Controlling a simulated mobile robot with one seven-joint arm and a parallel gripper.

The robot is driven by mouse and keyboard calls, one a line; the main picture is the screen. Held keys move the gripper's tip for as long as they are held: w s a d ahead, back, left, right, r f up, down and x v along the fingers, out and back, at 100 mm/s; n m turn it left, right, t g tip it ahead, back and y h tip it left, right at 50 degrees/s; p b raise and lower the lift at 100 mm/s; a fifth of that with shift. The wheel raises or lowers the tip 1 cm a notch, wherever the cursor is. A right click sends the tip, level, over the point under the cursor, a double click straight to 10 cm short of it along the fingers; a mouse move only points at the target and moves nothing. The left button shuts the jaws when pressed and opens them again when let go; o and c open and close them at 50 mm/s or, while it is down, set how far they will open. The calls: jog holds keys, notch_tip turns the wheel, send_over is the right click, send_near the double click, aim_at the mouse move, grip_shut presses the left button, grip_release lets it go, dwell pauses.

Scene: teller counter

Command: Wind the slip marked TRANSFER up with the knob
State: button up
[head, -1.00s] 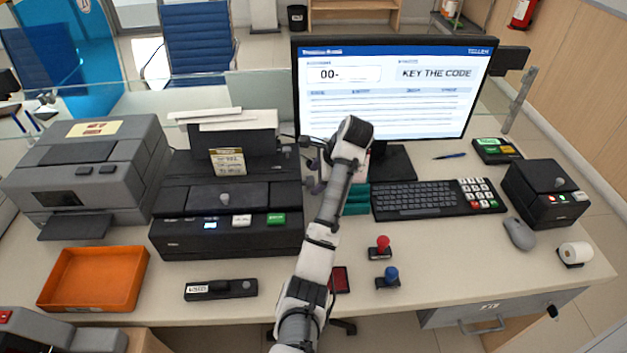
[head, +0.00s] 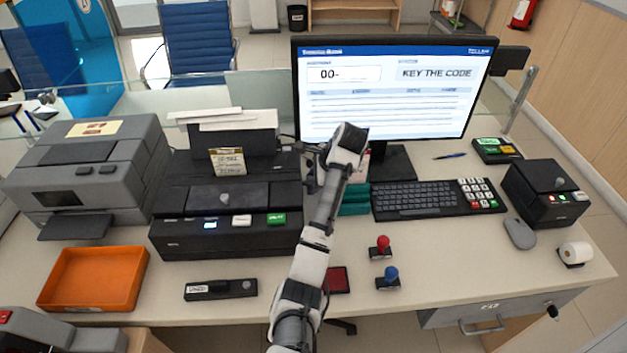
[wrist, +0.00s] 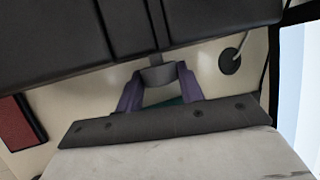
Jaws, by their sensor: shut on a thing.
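The black slip printer (head: 225,200) stands left of the monitor. A small cream slip (head: 227,161) stands up from its top; its print is too small to read. In the wrist view, my gripper (wrist: 159,76) has two purple fingers shut on a grey round knob (wrist: 158,75) at the side of the black printer body (wrist: 70,40). In the head view, my wrist and arm are at the printer's right side and hide most of the knob and fingers.
A teal holder (head: 354,200) with papers stands just right of my wrist. The monitor (head: 395,90) and keyboard (head: 425,198) are further right. Red (head: 380,246) and blue (head: 388,277) stamps stand in front. An orange tray (head: 93,278) lies at left.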

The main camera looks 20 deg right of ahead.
jog(key=t, duration=0.1)
jog(key=t+b, duration=0.1)
jog(key=n+t+h+b, duration=0.1)
jog(key=t, duration=0.1)
jog(key=shift+s+a+f, duration=0.1)
jog(key=shift+s+f, duration=0.2)
jog(key=shift+f, duration=0.05)
jog(key=t+b, duration=0.2)
jog(key=shift+s+f+b, duration=0.1)
jog(key=shift+b, duration=0.3)
jog(key=shift+n+t, duration=0.3)
jog(key=shift+t, duration=0.2)
jog(key=shift+h+b, duration=0.3)
jog(key=shift+b, duration=0.1)
jog(key=o, duration=1)
jog(key=b+v, duration=0.2)
jog(key=v, duration=1.2)
jog(key=shift+f, duration=0.1)
